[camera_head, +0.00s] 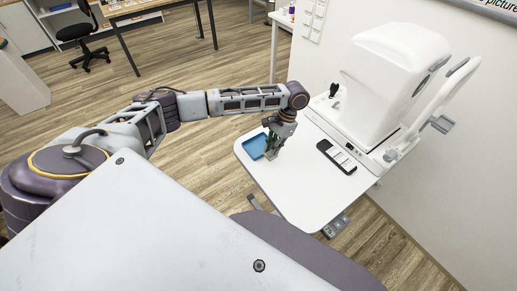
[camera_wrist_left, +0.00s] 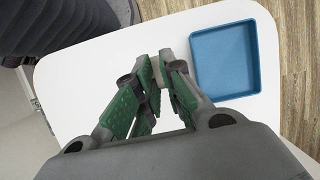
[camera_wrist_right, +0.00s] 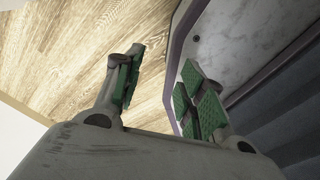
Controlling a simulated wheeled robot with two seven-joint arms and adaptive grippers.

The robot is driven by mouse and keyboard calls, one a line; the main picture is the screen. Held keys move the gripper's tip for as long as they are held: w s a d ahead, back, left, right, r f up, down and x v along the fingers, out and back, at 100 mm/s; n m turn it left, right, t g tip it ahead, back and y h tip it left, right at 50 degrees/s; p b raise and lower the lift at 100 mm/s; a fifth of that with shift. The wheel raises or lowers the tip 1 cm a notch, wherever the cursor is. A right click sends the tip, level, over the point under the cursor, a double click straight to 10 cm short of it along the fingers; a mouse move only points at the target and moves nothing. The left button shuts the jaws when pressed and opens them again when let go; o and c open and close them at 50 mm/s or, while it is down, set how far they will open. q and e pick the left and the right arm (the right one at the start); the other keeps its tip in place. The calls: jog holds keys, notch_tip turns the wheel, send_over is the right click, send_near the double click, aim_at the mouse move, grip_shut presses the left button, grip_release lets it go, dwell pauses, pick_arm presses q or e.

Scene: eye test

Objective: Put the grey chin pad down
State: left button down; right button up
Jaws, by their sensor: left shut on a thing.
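My left gripper (camera_head: 273,152) is over the white table next to the blue tray (camera_head: 251,147). In the left wrist view, its green-padded fingers (camera_wrist_left: 157,78) are shut on a small grey piece, the chin pad (camera_wrist_left: 156,70), which shows only in part between the fingertips. The chin pad is beside the tray (camera_wrist_left: 225,62) in that view, not over it. I cannot tell whether it touches the table. The tray looks empty. My right gripper (camera_wrist_right: 162,78) shows only in the right wrist view; its fingers are apart with nothing between them.
The white table (camera_head: 300,195) is mostly bare. A black-and-white handset (camera_head: 337,156) lies on its right part. A large white eye-test machine (camera_head: 385,75) stands at the back right. A desk (camera_head: 135,5) and a black chair (camera_head: 76,33) are far off.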

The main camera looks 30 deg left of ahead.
pick_arm(q)
jog(key=shift+w+a+r+m+y+b, duration=0.1)
jog(key=shift+w+a+m+y+b, duration=0.25)
jog(key=shift+w+a+m, duration=0.6)
jog(key=w+a+r+m+t+y, duration=0.2)
jog(key=a+m, duration=0.4)
jog(key=m, duration=0.6)
jog(key=shift+w+a+r+t+b, duration=0.25)
jog(key=shift+w+r+t+b, duration=0.2)
jog(key=shift+r+t, duration=0.45)
pick_arm(e)
jog(key=shift+w+d+f, duration=0.3)
jog(key=shift+w+f, duration=0.25)
jog(key=shift+f, duration=0.3)
